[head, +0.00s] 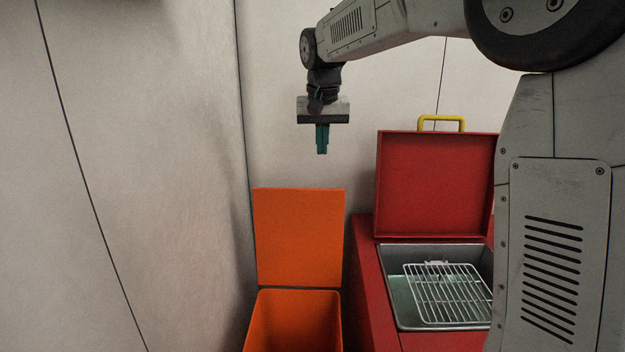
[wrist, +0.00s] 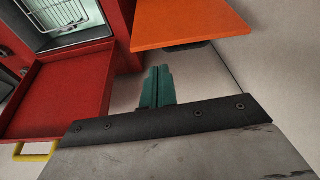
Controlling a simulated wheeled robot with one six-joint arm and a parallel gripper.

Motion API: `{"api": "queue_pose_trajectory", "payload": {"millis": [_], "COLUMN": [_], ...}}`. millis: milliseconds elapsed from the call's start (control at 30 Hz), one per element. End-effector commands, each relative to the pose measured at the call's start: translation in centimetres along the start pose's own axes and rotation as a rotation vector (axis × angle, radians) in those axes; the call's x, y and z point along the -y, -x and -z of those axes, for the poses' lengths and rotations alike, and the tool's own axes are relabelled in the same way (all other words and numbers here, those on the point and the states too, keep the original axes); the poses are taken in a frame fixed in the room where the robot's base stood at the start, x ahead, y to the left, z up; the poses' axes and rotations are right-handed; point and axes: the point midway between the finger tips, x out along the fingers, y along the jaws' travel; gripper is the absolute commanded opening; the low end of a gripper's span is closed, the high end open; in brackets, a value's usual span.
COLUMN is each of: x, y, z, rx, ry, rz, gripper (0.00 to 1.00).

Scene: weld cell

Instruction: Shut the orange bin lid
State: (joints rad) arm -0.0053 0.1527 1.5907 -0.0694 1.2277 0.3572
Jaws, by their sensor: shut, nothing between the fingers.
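The orange bin (head: 293,322) stands on the floor in the lower middle of the head view, with its top open. Its orange lid (head: 299,238) stands upright at the back of the bin. The lid also shows at the top of the wrist view (wrist: 190,20). My gripper (head: 322,152) points down, above and apart from the lid in the head view. Its teal fingers (wrist: 158,70) are shut together with nothing between them.
A red tank (head: 365,290) stands right of the bin, its red lid (head: 435,185) raised, with a yellow handle (head: 441,118). A wire rack (head: 447,293) lies inside. Pale walls (head: 150,150) close the left and back. My arm fills the upper right.

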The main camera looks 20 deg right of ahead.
Motion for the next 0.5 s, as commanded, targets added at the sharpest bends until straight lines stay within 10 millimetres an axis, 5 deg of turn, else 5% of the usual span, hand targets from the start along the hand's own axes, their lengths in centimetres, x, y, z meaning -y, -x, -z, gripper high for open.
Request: {"api": "queue_pose_trajectory", "payload": {"millis": [200, 500], "x": [1.8, 2.0], "y": [-2.5, -5.2], "z": [5.2, 6.1], "rx": [-0.01, -0.012], "ry": [-0.048, -0.059], "rz": [-0.005, -0.007], "gripper": [0.0, 0.0]}}
